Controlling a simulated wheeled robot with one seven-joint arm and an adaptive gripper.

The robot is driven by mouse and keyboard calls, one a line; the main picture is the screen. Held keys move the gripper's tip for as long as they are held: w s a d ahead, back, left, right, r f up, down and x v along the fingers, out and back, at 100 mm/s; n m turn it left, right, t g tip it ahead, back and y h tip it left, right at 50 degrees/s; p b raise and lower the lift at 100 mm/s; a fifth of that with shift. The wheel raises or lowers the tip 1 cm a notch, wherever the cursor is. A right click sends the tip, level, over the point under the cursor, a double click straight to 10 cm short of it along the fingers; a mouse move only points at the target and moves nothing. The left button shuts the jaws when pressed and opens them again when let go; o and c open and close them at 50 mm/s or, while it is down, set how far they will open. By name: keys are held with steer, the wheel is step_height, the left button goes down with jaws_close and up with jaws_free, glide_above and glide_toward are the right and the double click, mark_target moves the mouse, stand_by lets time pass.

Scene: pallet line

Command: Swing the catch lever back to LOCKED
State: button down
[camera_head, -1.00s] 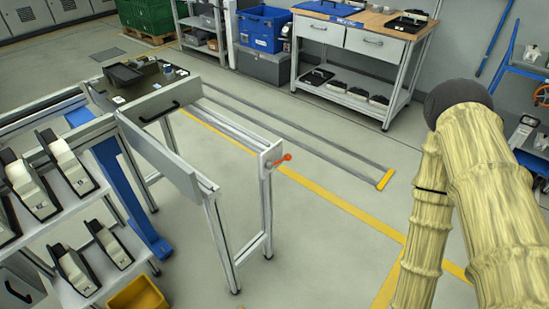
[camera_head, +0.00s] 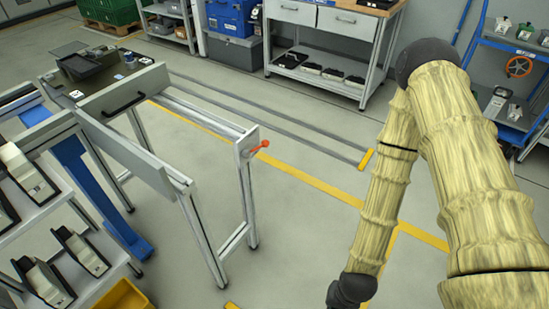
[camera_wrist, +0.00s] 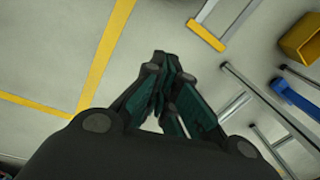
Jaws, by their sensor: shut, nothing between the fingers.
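The catch lever (camera_head: 259,147) is a small orange-red handle on the end plate (camera_head: 247,142) of the grey rail frame, in the middle of the head view. It sticks out to the right and slightly upward. Its lock marking is too small to read. My gripper (camera_wrist: 162,85) shows in the wrist view with its dark green fingers together and empty, above bare floor. In the head view my gripper is out of the picture; my arm is on the right, well apart from the lever. I cannot make out the lever in the wrist view.
A grey panel with a black handle (camera_head: 123,104) stands across the frame. A shelf with several scanner-like devices (camera_head: 84,252) is at the left. A yellow bin (camera_head: 122,295) sits below; it also shows in the wrist view (camera_wrist: 302,38). Floor right of the frame is clear.

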mark_target(256, 149)
steer(key=w+a+r+m+t+y+b, duration=0.15)
steer(key=w+a+m+b, duration=0.4)
steer(key=w, duration=0.55)
steer(key=w+a+m+t+y+b, duration=0.25)
steer(key=w+a+m+b, duration=0.3)
steer(key=w, duration=0.65)
steer(key=w+d+r+m+t+y+b, duration=0.2)
steer(key=w+r+m+b, duration=0.5)
steer(key=w+r, duration=1)
step_height(256, 149, up, 2)
steer(key=shift+d+m+t+y+b, duration=0.2)
steer(key=shift+m+t+y+b, duration=0.1)
steer(key=shift+m+t+y, duration=0.6)
steer(key=w+a+f+b, duration=0.1)
steer(key=w+a+b, duration=0.1)
steer(key=w+a, duration=0.3)
steer(key=shift+w+a+b, duration=0.3)
steer(key=shift+a+b, duration=0.05)
steer(key=shift+a, duration=0.9)
